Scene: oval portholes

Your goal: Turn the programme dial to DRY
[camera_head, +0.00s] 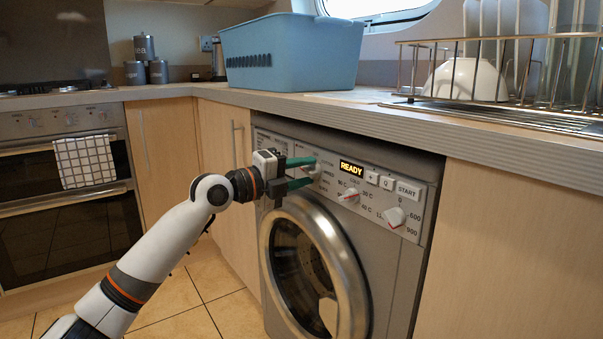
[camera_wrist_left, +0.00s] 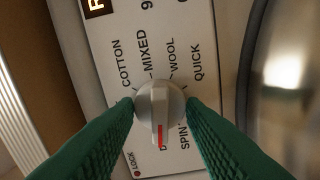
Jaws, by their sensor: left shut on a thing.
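The washing machine (camera_head: 345,140) stands under the counter, its display (camera_head: 352,168) reading READY. The programme dial (camera_head: 314,170) is at the left of its control panel. In the left wrist view the dial (camera_wrist_left: 158,102) is a grey-white knob with a red pointer line. The line points down in that picture, towards a mostly hidden label starting with D, beside SPIN. COTTON, MIXED, WOOL and QUICK are around the other side. My left gripper (camera_head: 307,172) has its green fingers shut on the dial, one on each side; they also show in the left wrist view (camera_wrist_left: 160,108).
Two more dials, for temperature (camera_head: 349,194) and spin speed (camera_head: 395,216), and a START button (camera_head: 407,190) are to the right. The round door (camera_head: 350,285) is below. On the counter are a blue basket (camera_head: 292,50) and a dish rack (camera_head: 500,100).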

